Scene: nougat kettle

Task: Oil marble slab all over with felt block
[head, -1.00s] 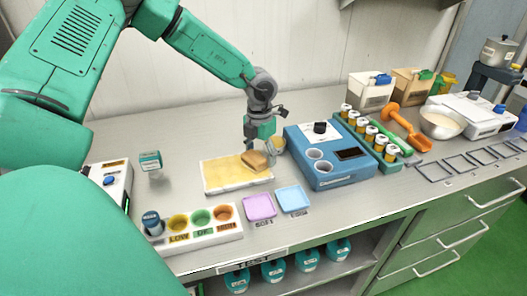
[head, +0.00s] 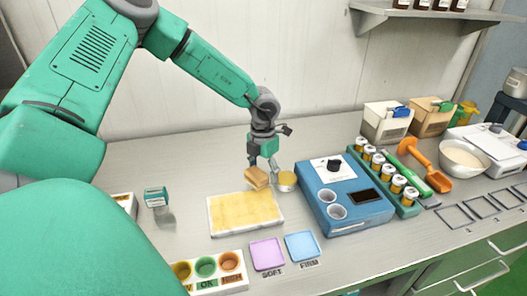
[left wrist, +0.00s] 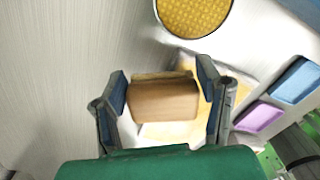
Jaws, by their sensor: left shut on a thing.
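The marble slab (head: 216,221) lies flat on the counter, white at its rim and sides. A yellow film covers most of its top. My left gripper (head: 262,169) is shut on the tan felt block (head: 257,180), which appears raised by the slab's far edge. In the left wrist view the block (left wrist: 162,100) sits between the two fingers (left wrist: 163,92), with part of the slab (left wrist: 232,70) below and behind it. The block's underside is hidden. My right gripper is not in view.
A round tin with yellow filling (head: 286,180) stands just right of the block. A blue device with cups (head: 345,198) is farther right. Pink (head: 266,253) and blue (head: 302,245) pads and a coloured-well tray (head: 235,281) lie in front. A small teal-labelled jar (head: 156,196) stands left.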

